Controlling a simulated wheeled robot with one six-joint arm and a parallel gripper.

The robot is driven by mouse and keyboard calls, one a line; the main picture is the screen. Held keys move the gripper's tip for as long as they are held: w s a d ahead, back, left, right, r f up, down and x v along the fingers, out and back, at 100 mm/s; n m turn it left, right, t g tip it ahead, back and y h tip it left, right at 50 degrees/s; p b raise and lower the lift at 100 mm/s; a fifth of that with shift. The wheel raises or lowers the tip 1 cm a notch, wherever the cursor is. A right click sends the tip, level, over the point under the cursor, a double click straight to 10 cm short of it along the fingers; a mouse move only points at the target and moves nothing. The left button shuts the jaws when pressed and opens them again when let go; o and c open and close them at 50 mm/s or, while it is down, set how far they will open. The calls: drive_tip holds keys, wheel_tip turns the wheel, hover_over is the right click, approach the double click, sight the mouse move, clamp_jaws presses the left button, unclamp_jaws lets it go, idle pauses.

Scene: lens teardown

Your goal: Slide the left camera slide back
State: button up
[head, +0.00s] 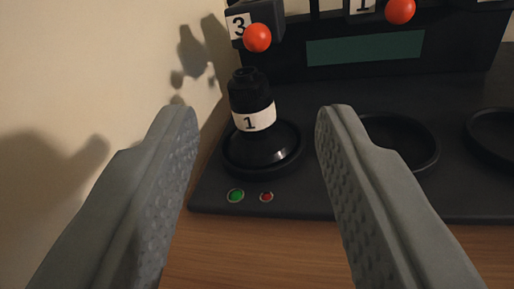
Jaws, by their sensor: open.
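The left camera slide (266,14) is a dark block at the top of the head view. It carries a white label "3" and an orange ball knob (257,38), and its upper part is cut off by the picture's edge. My gripper (257,112) is open and empty, with its two grey fingers spread wide in the foreground. The knob appears beyond the fingertips and between them, apart from both. A black lens (249,92) with a white label "1" stands upright below the knob in the picture, also framed between the fingers.
The lens stands on a round black holder on the dark base (330,203). A green button (236,195) and a red button (267,197) are at its front. Another orange knob (400,10) and empty round holders (398,143) are to the right. A pale wall (90,60) is close on the left.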

sight(255, 40)
drive_tip(key=shift+s+a, duration=0.2)
drive_tip(key=shift+s, duration=0.9)
clamp_jaws()
drive_tip(key=w+m, duration=0.4)
drive_tip(key=m, duration=0.1)
drive_tip(key=w+d+m+g, duration=0.1)
drive_tip(key=w+m, duration=0.3)
drive_tip(key=m, duration=0.2)
drive_tip(key=w+m+g+h, duration=0.1)
drive_tip(key=w+m, duration=0.4)
drive_tip(key=shift+w+d+r+m, duration=0.1)
drive_tip(key=shift+d+r+m, duration=0.25)
drive_tip(key=shift+r+m, duration=0.05)
